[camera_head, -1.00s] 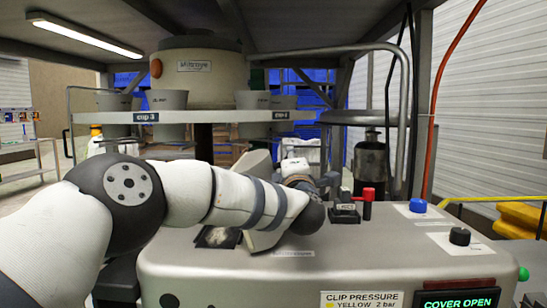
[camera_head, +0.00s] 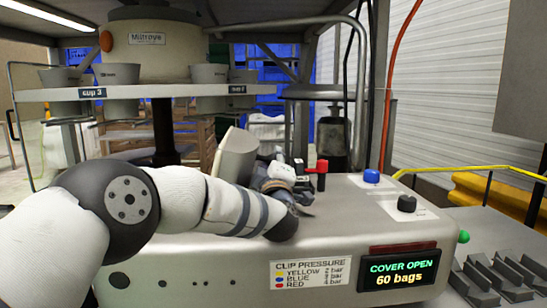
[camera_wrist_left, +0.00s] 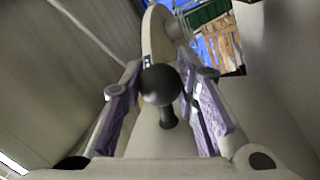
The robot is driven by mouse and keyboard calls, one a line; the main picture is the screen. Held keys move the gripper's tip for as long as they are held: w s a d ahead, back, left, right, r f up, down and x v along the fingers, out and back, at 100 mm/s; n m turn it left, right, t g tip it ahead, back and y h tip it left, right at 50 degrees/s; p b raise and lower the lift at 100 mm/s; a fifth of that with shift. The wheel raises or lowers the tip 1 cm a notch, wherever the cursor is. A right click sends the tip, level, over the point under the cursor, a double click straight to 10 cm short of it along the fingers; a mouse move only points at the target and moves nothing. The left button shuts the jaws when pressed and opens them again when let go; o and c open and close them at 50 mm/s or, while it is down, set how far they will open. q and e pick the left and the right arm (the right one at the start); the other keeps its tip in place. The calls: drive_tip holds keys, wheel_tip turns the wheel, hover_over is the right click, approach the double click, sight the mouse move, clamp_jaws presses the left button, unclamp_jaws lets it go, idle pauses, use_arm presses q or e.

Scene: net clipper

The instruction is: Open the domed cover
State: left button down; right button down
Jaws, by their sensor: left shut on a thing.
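The domed cover (camera_head: 236,156) is a pale grey piece standing raised and tilted on the machine top, partly hidden behind my left arm. The machine's display (camera_head: 399,272) reads "COVER OPEN". My left gripper (camera_head: 284,182) is beside the cover, mostly hidden by its own wrist in the head view. In the left wrist view, a black ball knob (camera_wrist_left: 160,84) on a short stem sits between the purple-padded fingers of the left gripper (camera_wrist_left: 164,108), which is shut on it. My right gripper is not in view.
A red-topped lever (camera_head: 321,170), a blue button (camera_head: 371,176) and a black knob (camera_head: 407,204) stand on the machine top (camera_head: 345,205) to the right. Behind is a round shelf with several cups (camera_head: 121,85). A curved metal tube rises behind the lever.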

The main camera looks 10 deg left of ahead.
sight(248, 173)
use_arm(q)
drive_tip(key=shift+r, duration=0.1)
idle(0.3)
drive_tip(key=c, duration=1.2)
unclamp_jaws()
drive_tip(key=shift+w, duration=0.1)
drive_tip(key=v, duration=1.2)
